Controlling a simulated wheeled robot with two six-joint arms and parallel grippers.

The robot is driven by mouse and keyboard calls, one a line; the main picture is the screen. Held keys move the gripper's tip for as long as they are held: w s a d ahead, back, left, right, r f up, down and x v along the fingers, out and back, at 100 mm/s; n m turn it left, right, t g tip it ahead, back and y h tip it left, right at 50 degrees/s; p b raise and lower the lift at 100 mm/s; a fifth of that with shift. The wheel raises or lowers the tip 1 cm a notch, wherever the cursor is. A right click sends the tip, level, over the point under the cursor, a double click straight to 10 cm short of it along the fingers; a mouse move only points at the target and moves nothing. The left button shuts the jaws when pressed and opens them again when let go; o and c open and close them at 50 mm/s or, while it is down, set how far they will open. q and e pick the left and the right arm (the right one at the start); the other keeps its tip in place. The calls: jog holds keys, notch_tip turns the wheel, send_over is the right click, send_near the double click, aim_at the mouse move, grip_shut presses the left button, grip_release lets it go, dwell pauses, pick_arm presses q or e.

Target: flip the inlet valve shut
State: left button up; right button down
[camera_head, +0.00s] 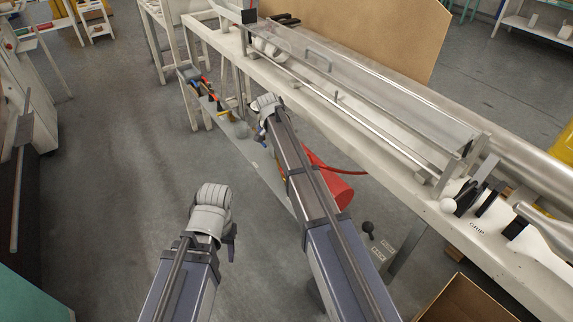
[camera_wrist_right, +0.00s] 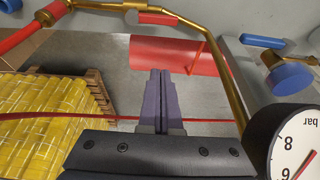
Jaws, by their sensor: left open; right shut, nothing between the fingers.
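Brass pipework with coloured handles shows in the right wrist view: a round blue knob (camera_wrist_right: 290,78), a flat blue handle (camera_wrist_right: 262,40) and a red handle (camera_wrist_right: 18,38). I cannot tell which one belongs to the inlet valve, or its position. My right gripper (camera_wrist_right: 161,88) is shut and empty, its fingers in front of a red cylinder (camera_wrist_right: 190,52); contact cannot be told. In the head view my right gripper (camera_head: 266,104) reaches beside the machine's low panel, its fingertips mostly hidden. My left gripper (camera_head: 213,208) is open and empty over the floor, away from the pipework.
A pressure gauge (camera_wrist_right: 297,146) is close at the right wrist view's lower right. A red hose (camera_wrist_right: 110,117) crosses behind the fingers. Yellow goods (camera_wrist_right: 45,110) stand on a pallet. The long white machine frame (camera_head: 400,170) borders my right arm; open floor lies left.

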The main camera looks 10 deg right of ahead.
jog(key=shift+f, duration=0.1)
jog(key=b+x, duration=0.9)
jog(key=x, duration=0.1)
jog(key=shift+b, duration=0.3)
jog(key=shift+s+a, duration=0.3)
jog(key=shift+a, duration=0.65)
jog(key=shift+s+a, duration=0.3)
jog(key=shift+a, duration=0.65)
